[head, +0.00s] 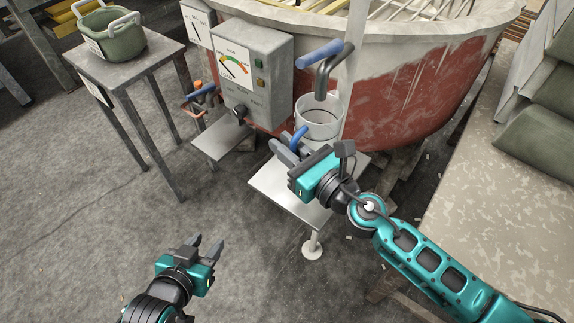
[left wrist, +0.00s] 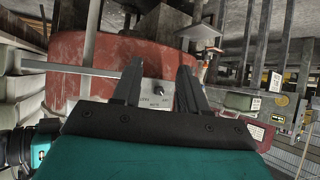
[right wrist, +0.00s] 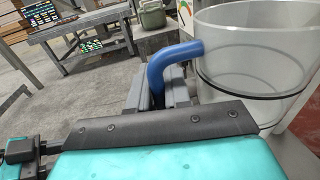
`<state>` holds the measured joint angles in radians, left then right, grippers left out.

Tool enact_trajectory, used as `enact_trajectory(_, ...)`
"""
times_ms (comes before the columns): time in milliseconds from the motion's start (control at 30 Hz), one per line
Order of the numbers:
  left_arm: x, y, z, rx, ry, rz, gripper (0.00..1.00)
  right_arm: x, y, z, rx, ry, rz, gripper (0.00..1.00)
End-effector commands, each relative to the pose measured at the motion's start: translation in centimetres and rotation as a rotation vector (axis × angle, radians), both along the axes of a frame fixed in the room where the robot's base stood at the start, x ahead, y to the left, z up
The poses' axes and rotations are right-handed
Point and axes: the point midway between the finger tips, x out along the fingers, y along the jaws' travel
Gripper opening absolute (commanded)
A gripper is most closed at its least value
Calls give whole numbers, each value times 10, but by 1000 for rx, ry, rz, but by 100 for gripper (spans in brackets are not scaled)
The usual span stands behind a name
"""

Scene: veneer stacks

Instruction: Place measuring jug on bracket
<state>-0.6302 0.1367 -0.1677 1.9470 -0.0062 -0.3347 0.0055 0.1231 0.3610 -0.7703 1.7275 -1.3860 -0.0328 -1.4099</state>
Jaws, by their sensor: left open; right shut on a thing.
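The measuring jug (head: 319,127) is clear, with a dark band and a blue handle (head: 299,138). It is upright below the bent grey spout (head: 325,75) with the blue lever. My right gripper (head: 287,149) is shut on the handle; the right wrist view shows the handle (right wrist: 165,64) between its fingers and the jug (right wrist: 245,62) to the right. A pale square plate on a post, seemingly the bracket (head: 285,190), is under the jug. I cannot tell whether the jug touches it. My left gripper (head: 207,249) is open and empty, low over the floor.
A gauge box (head: 245,70) and a smaller plate (head: 221,138) with a tap are left of the jug. The red tub (head: 410,95) is behind. A grey table (head: 130,55) holds a green pot (head: 113,37). A mottled bench (head: 490,200) is on the right.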

Motion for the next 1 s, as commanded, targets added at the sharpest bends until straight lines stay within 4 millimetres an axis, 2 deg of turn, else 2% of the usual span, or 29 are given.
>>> enact_trajectory(33, 1, 0, -19, 0, -3, 1, 43, 0, 1, -19, 2, -4, 2, 0)
enact_trajectory(133, -1, 1, -33, 3, 6, 1, 43, 0, 1, -29, 1, -4, 3, 0)
enact_trajectory(367, 0, 5, -41, 11, 9, 4, 43, 1, 1, -35, 0, -6, 3, 0)
enact_trajectory(633, 4, 4, -65, 8, 2, 2, 43, 0, 1, -67, 2, -4, 2, 0)
enact_trajectory(1000, 7, -4, -58, -5, -9, -11, 43, 1, 1, -70, 0, -6, 3, 0)
